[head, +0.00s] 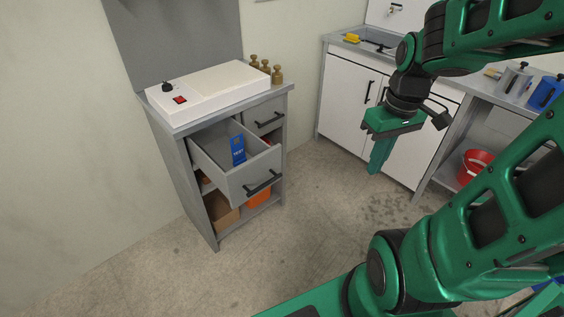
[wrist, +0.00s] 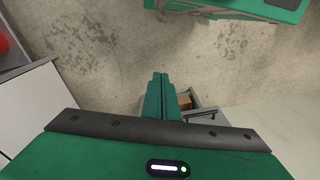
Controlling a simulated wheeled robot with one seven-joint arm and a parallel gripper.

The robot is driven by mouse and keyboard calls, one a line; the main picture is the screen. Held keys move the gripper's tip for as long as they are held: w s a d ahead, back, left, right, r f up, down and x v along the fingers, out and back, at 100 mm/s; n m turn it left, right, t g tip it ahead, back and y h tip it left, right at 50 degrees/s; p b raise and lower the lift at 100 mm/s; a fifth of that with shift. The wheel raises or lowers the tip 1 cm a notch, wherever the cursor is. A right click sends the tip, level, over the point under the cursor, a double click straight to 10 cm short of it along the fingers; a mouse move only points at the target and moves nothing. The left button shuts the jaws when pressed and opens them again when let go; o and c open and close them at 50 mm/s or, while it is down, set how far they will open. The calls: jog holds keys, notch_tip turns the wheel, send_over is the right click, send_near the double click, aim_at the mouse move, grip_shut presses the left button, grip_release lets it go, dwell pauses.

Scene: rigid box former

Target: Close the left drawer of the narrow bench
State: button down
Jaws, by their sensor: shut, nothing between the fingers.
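The narrow bench (head: 180,122) is grey and stands against the wall at left in the head view. Its left drawer (head: 248,186) is pulled well out and holds a blue box (head: 238,150). A dark bar handle (head: 264,182) is on the drawer front. The right drawer (head: 266,116) beside it looks pushed in. My green gripper (head: 378,168) points down, shut and empty, to the right of the open drawer and apart from it. In the wrist view my gripper (wrist: 160,84) hides part of the bench, and a drawer handle (wrist: 202,114) shows beyond the fingers.
A white device (head: 210,92) and several brass weights (head: 276,74) stand on the bench top. A cardboard box (head: 222,212) and an orange item (head: 258,196) lie on the shelves below. A white sink cabinet (head: 350,98) and a red bucket (head: 474,166) are at right. The floor between is clear.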

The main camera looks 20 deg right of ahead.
jog(key=w+a+f+n+t+y, duration=0.1)
jog(key=w+a+f+n+y, duration=0.1)
jog(key=w+f+n, duration=0.4)
jog(key=w+a+f+n+t+y, duration=0.1)
jog(key=w+a+n+y, duration=0.15)
jog(key=w+n, duration=0.6)
jog(key=w+a+f+n+t+y, duration=0.1)
jog(key=w+a+f+n, duration=0.25)
jog(key=w+n, duration=0.4)
jog(key=w+a+f+m, duration=0.1)
jog(key=w+a+f, duration=0.2)
jog(key=f, duration=0.4)
jog(key=shift+w+a+f, duration=0.3)
jog(key=shift+w+a, duration=0.05)
jog(key=shift+w, duration=0.1)
